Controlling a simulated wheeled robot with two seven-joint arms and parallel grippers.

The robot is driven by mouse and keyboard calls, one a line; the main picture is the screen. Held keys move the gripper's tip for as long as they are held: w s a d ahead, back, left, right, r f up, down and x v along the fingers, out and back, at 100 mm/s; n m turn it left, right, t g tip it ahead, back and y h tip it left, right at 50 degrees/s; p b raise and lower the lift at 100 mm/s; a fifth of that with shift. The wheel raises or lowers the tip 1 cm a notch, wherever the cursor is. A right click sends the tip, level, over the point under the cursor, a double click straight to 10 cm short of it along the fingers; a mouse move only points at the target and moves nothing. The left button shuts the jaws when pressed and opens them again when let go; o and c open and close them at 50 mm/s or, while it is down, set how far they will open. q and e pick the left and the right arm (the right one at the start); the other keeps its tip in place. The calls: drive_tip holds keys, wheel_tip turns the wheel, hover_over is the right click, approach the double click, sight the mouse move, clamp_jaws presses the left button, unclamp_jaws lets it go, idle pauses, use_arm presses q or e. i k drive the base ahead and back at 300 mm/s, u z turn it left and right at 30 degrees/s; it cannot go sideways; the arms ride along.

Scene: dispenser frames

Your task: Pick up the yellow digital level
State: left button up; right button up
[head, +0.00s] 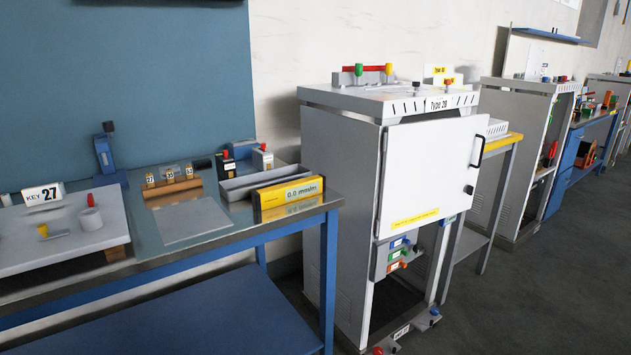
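The yellow digital level (289,193) stands upright near the front right corner of the blue-framed workbench (280,226). Its face has a pale display with a reading on it, and the bench top mirrors it just below. It is beside the right end of a long grey tray (236,191), on its near side; I cannot tell if they touch. Neither of my grippers shows in the head view.
A flat grey plate (190,226) lies left of the level. A grey block with a "KEY 27" sign (44,194) sits at the bench's left. A grey "Type 20" cabinet (345,200) with a white door panel (428,170) stands right of the bench. Floor (540,280) at right is clear.

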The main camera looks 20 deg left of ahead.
sight(275, 196)
drive_tip(key=u, duration=0.5)
drive_tip(key=i, duration=0.9)
drive_tip(key=u, duration=0.85)
